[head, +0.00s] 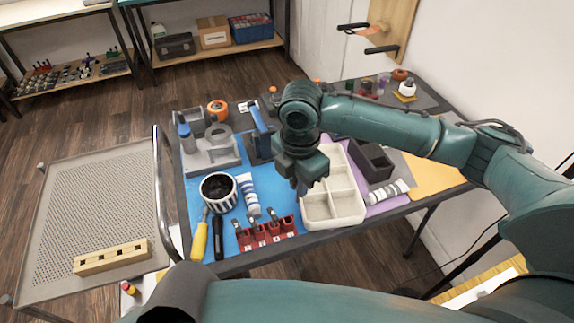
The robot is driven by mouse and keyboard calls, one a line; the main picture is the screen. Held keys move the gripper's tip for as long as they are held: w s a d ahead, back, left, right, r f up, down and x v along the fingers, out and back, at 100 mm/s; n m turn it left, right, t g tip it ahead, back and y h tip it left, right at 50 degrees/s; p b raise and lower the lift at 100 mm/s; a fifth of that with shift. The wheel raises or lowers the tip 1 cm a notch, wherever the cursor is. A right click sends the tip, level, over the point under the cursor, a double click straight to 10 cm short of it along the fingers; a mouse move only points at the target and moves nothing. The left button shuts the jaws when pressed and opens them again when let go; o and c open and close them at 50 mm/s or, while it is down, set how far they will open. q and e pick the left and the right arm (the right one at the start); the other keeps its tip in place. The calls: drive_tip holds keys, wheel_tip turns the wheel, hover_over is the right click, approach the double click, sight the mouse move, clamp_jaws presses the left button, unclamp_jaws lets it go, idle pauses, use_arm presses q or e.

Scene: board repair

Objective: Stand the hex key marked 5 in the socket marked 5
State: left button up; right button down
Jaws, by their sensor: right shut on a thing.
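My right gripper (301,186) points down over the left edge of the cream divided tray. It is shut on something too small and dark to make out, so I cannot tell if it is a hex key. A red rack (266,234) near the table's front edge has several upright dark pieces in it. A pale wooden block (112,257) with several dark holes lies on the perforated cart top at left. No number marks are readable, so I cannot tell which socket or key is marked 5. My left gripper is not in view.
The cream tray (333,212) stands right of the red rack. A striped cup (218,191), a tube (248,194), a yellow-handled screwdriver (200,238) and a grey fixture (212,157) crowd the blue mat. The perforated cart top (88,205) is mostly clear.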

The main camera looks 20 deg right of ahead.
drive_tip(key=n, duration=0.3)
drive_tip(key=shift+w+a+r+p, duration=0.15)
drive_tip(key=shift+a+r+p, duration=0.15)
drive_tip(key=shift+r+p, duration=0.1)
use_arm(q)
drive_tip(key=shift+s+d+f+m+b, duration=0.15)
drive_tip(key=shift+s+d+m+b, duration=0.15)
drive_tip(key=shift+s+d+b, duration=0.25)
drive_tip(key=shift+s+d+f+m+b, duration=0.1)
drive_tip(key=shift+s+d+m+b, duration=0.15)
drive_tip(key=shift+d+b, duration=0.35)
use_arm(e)
wheel_tip(320, 180, down, 8)
drive_tip(key=a+n, duration=0.1)
drive_tip(key=n, duration=1.2)
drive_tip(key=shift+a+r, duration=0.2)
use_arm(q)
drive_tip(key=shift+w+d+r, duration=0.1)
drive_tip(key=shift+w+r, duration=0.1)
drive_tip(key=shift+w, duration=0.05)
use_arm(e)
drive_tip(key=shift+w, duration=0.1)
use_arm(q)
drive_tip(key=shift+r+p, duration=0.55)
drive_tip(key=shift+p, duration=0.3)
use_arm(e)
drive_tip(key=shift+f, duration=0.1)
